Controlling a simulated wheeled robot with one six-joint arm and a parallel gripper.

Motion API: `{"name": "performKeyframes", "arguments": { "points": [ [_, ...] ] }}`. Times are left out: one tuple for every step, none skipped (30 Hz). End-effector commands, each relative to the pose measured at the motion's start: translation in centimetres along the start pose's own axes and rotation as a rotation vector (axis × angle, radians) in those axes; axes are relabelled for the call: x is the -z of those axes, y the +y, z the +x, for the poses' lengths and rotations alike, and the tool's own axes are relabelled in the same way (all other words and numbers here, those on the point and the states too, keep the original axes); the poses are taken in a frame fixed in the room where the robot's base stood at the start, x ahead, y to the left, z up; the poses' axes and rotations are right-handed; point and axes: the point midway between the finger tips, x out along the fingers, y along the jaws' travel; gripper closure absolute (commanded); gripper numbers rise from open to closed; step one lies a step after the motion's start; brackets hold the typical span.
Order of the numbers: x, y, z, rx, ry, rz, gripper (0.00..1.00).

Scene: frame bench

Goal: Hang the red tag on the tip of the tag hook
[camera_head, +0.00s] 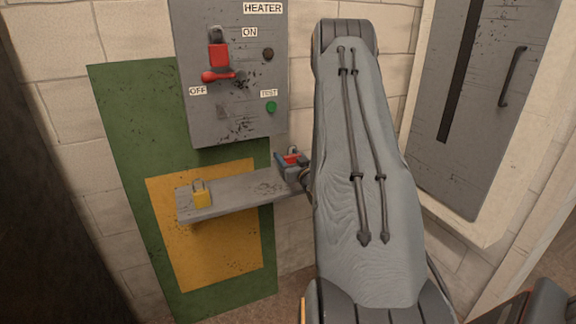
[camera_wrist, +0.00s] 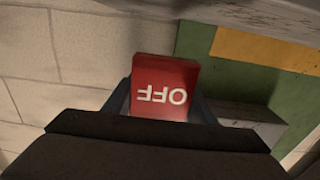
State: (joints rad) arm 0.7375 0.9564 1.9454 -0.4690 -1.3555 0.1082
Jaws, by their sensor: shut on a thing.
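The red tag (camera_wrist: 165,85) is a small red block with white "OFF" lettering, upside down in the wrist view. My gripper (camera_wrist: 163,108) is shut on it, with the tag between the two fingers and its lettered face toward the camera. In the head view my gripper (camera_head: 289,160) is by the right end of the grey shelf, with a bit of the red tag (camera_head: 292,157) showing between its fingers. My arm covers the area to the right of it. I cannot make out the tag hook in either view.
A grey heater panel (camera_head: 180,20) with a red lever (camera_head: 219,76) and a green button (camera_head: 271,107) is on the wall above. A yellow padlock (camera_head: 201,199) stands on the left of the grey shelf (camera_head: 240,190). A grey cabinet door (camera_head: 425,100) is at right.

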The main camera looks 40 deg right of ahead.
Motion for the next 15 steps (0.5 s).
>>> {"name": "performKeyframes", "arguments": {
  "points": [
    [-0.3, 0.0, 0.0, 0.000, 0.000, 0.000, 0.71],
    [-0.4, 0.0, 0.0, 0.000, 0.000, 0.000, 0.71],
    [-0.6, 0.0, 0.0, 0.000, 0.000, 0.000, 0.71],
    [-0.7, 0.0, 0.0, 0.000, -0.001, 0.000, 0.71],
    [-0.9, 0.0, 0.0, 0.000, -0.001, 0.001, 0.71],
    [-1.3, 0.0, 0.0, 0.000, -0.001, 0.001, 0.71],
    [-1.7, 0.0, 0.0, 0.000, -0.002, 0.001, 0.71],
    [-2.2, 0.0, -0.1, 0.000, -0.002, 0.001, 0.71],
    [-2.8, 0.0, -0.1, 0.000, -0.002, 0.001, 0.71],
    [-3.3, 0.0, -0.1, 0.000, -0.002, 0.001, 0.71],
    [-3.7, 0.0, -0.1, 0.000, -0.002, 0.000, 0.71],
    [-4.4, 0.0, -0.1, 0.000, -0.003, 0.000, 0.71],
    [-4.1, 0.0, 0.0, 0.000, 0.000, -0.001, 0.71],
    [-4.0, 0.0, 0.1, 0.000, 0.001, -0.001, 0.71],
    [-4.1, 0.0, 0.2, 0.000, 0.001, -0.001, 0.71]
  ]
}}
